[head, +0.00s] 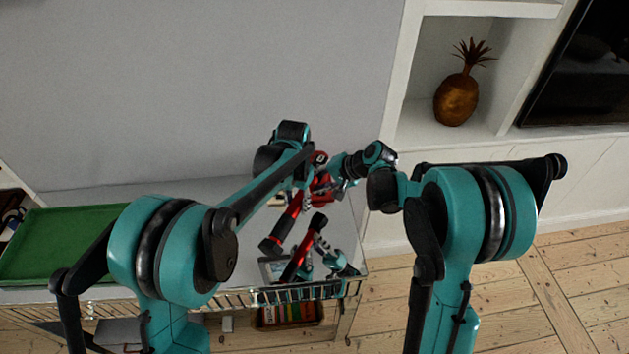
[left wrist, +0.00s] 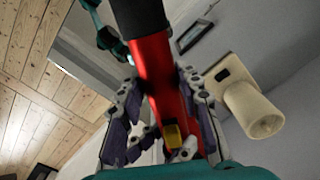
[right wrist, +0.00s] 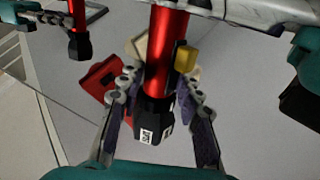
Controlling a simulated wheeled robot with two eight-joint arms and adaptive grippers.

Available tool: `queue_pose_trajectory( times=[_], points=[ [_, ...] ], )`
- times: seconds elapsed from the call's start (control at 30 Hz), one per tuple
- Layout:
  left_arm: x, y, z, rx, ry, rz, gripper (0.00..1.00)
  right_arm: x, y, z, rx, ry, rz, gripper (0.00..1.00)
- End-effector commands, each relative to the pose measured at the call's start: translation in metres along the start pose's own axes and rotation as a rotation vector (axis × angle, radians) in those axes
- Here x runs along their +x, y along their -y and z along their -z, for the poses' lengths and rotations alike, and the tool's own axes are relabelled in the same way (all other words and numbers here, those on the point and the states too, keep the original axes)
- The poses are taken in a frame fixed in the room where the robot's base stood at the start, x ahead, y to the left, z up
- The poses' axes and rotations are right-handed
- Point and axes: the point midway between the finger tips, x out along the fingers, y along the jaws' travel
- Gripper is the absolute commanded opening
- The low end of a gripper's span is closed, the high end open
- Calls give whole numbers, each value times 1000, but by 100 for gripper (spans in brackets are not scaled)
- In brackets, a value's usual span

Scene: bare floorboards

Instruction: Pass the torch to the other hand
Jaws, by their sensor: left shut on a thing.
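The torch is a red tube (head: 289,221) with a black head at its lower left end, tilted above the shiny tabletop. My left gripper (head: 312,178) is shut on its red body; in the left wrist view the red tube (left wrist: 153,68) runs up between the fingers, with a yellow switch (left wrist: 172,135) low on it. My right gripper (head: 342,180) is at the torch's tail end. In the right wrist view its fingers (right wrist: 160,95) stand apart on either side of the black tail cap (right wrist: 154,120), with gaps showing.
The tabletop (head: 345,225) mirrors the torch and grippers. A green tray (head: 60,243) lies at the left. A red object (right wrist: 100,80) lies beyond my right fingers. A cream-coloured fixture (left wrist: 252,100) shows in the left wrist view. A pineapple ornament (head: 457,97) stands in a shelf niche.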

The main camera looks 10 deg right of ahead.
Motion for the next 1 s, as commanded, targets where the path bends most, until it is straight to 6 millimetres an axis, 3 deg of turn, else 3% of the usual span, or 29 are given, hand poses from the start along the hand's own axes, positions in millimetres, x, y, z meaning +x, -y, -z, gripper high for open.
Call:
queue_pose_trajectory(
  times=[0.13, 0.17, 0.23, 0.63, 1.0],
  points=[
    [1, -5, 0, 9, 1, -8, 0, 1, 4, -1, 2, 3, 9, 0],
    [1, -5, 0, 9, 1, -8, 42, 1, 5, -1, 3, 3, 10, 0],
    [1, -5, 0, 9, 1, -8, 58, 1, 5, -1, 3, 3, 10, 0],
    [-7, -4, 0, 6, 1, -6, 58, 0, 3, -1, 2, 2, 7, 0],
    [-81, -3, 0, 7, 1, -6, 58, 0, 3, -1, 2, 2, 6, 0]
  ],
)
